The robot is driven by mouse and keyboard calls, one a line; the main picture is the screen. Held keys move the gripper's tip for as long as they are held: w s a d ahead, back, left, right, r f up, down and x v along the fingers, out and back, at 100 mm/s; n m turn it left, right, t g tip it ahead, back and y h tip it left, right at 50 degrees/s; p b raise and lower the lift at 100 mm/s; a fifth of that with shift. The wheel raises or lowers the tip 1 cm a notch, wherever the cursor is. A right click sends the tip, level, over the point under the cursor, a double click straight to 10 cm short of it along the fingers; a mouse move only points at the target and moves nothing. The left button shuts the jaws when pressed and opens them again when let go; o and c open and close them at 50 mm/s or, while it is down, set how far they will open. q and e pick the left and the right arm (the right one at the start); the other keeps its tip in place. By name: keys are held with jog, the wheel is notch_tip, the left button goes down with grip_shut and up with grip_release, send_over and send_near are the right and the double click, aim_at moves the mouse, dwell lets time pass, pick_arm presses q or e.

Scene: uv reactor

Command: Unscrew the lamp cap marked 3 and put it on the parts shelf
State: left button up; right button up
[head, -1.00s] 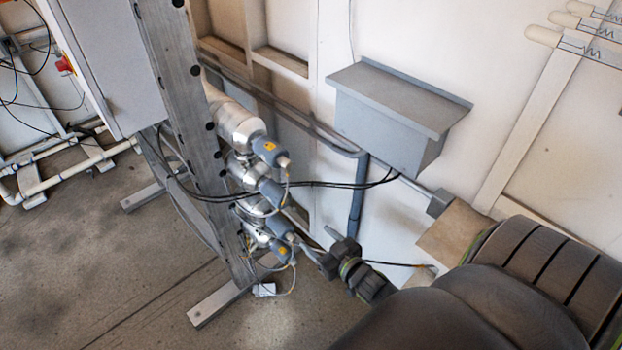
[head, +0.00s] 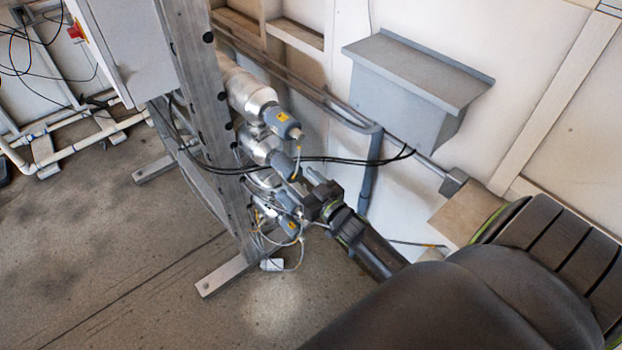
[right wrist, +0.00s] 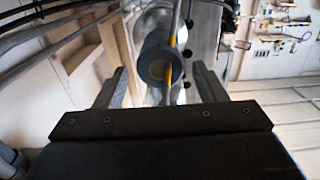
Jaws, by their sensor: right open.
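Several grey lamp caps sit on the ends of silver lamp housings stacked down the steel frame. In the head view, the top cap (head: 282,122) has a yellow label, and another cap (head: 284,166) is below it. No number is readable on any cap, so I cannot tell which is 3. My right gripper (head: 308,190) is in front of the lower caps and partly hides them. In the right wrist view, its open fingers (right wrist: 160,80) stand either side of one round cap (right wrist: 158,62), apart from it. My left gripper is not in view.
A grey wall box (head: 410,95) with a flat top and a tan board (head: 466,208) are at the right; I cannot tell if either is the parts shelf. Black cables (head: 340,160) run across near the caps. The steel upright (head: 205,100) stands left of the lamps.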

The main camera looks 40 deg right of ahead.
aim_at(296, 176)
jog(key=shift+w+a, duration=0.2)
jog(key=shift+w, duration=2.3)
jog(key=shift+c, duration=0.5)
jog(key=c, duration=0.9)
jog(key=shift+f+n+b, duration=0.1)
jog(key=shift+n+b, duration=0.55)
jog(key=shift+n, duration=0.55)
jog(key=shift+c, duration=0.2)
jog(key=shift+n, duration=1.4)
jog(key=shift+b, duration=0.35)
jog(key=shift+n, duration=0.7)
jog(key=n+b, duration=0.1)
jog(key=n, duration=0.2)
jog(key=shift+n, duration=0.4)
